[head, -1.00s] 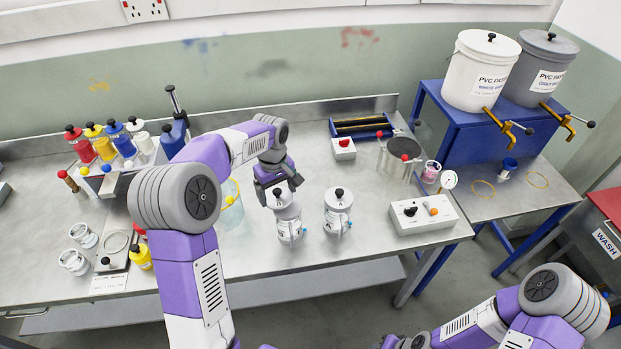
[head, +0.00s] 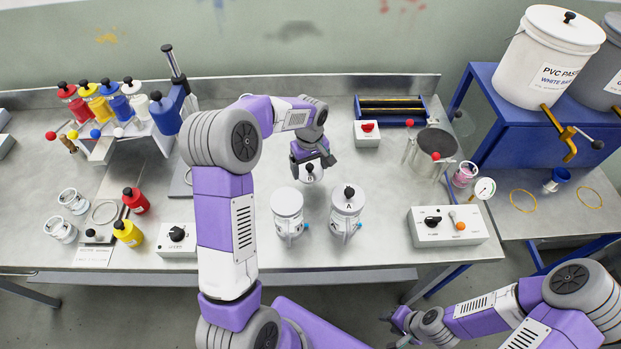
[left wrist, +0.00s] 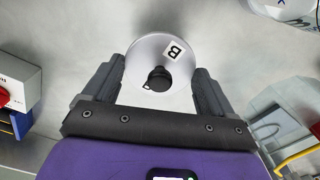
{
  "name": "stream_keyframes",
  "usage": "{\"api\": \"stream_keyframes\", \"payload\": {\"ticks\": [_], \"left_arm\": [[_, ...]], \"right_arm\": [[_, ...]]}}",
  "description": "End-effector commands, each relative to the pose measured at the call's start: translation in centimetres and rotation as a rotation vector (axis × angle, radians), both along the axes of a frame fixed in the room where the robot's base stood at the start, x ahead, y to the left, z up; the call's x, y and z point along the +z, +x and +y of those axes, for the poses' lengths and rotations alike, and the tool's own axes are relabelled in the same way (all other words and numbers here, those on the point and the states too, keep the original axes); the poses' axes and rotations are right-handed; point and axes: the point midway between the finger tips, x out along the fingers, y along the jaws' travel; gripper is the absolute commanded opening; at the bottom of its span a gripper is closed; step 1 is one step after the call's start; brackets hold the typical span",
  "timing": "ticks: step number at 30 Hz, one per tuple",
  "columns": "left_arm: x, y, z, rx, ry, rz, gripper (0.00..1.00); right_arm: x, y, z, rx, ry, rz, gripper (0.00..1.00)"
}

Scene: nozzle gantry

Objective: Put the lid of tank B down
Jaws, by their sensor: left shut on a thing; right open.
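My left gripper (head: 310,163) is shut on the lid of tank B (head: 309,174), a small grey disc with a black knob, just behind tank B. In the left wrist view the lid (left wrist: 148,50), marked B, is between the two fingers (left wrist: 158,85). Whether it touches the bench is hard to tell. Tank B (head: 287,206) is a clear, pale vessel on the bench, without its lid. Tank A (head: 347,212) stands right of it with its lid (head: 348,198) on. My right gripper (head: 396,322) is open and empty at the lower right, in front of the bench.
Behind and right of the lid are a box with a red button (head: 368,133), a blue tray (head: 392,104) and a grey cylinder (head: 434,152). A control box (head: 447,226) stands right of tank A. Bare bench (head: 250,200) lies left of tank B.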

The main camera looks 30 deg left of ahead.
Motion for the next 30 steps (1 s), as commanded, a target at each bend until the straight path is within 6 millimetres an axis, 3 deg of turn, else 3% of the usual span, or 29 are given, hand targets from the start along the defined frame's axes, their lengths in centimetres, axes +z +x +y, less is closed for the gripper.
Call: {"api": "stream_keyframes", "payload": {"ticks": [5, 12, 23, 24, 27, 30], "left_arm": [[-1.5, 0.0, 0.0, 0.000, 0.001, 0.001, 0.56], [-5.2, 0.0, 0.0, 0.000, -0.001, 0.001, 0.56], [-5.6, 0.0, 0.0, 0.000, 0.000, -0.003, 0.56], [-5.7, 0.0, 0.0, 0.000, 0.000, -0.002, 0.87], [-5.6, 0.0, 0.0, 0.000, 0.000, -0.002, 1.00], [-5.6, 0.0, 0.0, 0.000, 0.000, -0.002, 1.00]], "right_arm": [[-0.3, 0.0, 0.0, 0.000, 0.000, 0.000, 0.43], [-0.9, 0.0, 0.0, 0.000, 0.000, 0.000, 0.43], [-1.1, 0.0, 0.0, 0.000, 0.000, 0.000, 0.43], [-1.2, 0.0, 0.0, 0.000, 0.000, 0.000, 0.43], [-1.1, 0.0, 0.0, 0.000, 0.000, 0.000, 0.43], [-1.1, 0.0, 0.0, 0.000, 0.000, 0.000, 0.43]]}}
